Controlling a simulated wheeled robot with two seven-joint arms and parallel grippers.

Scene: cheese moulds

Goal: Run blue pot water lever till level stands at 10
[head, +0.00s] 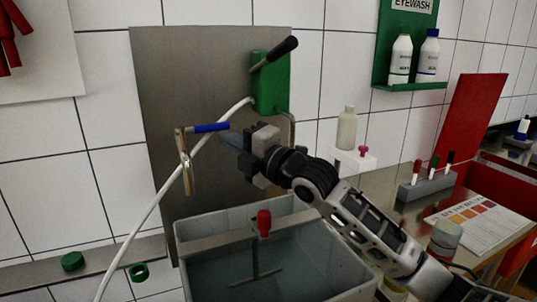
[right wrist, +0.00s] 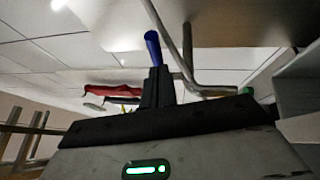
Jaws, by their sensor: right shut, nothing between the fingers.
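The blue-handled lever (head: 210,127) sticks out to the right from the top of a metal tap pipe (head: 186,165) in front of the grey wall panel. My right gripper (head: 228,141) is shut and empty, its fingertips close to the free end of the lever. In the right wrist view the blue handle (right wrist: 152,47) shows just past the shut fingertips (right wrist: 160,72); I cannot tell whether they touch. A grey tub (head: 195,228) with dark water stands below. I see no readable level scale and no blue pot. My left gripper is not in view.
A green box with a black-handled lever (head: 270,85) hangs above right, with a white hose (head: 165,190) running down. A red-topped stirrer (head: 264,223) stands in the tub. A white bottle (head: 347,128), a pen rack (head: 428,188) and a chart (head: 478,222) are at right.

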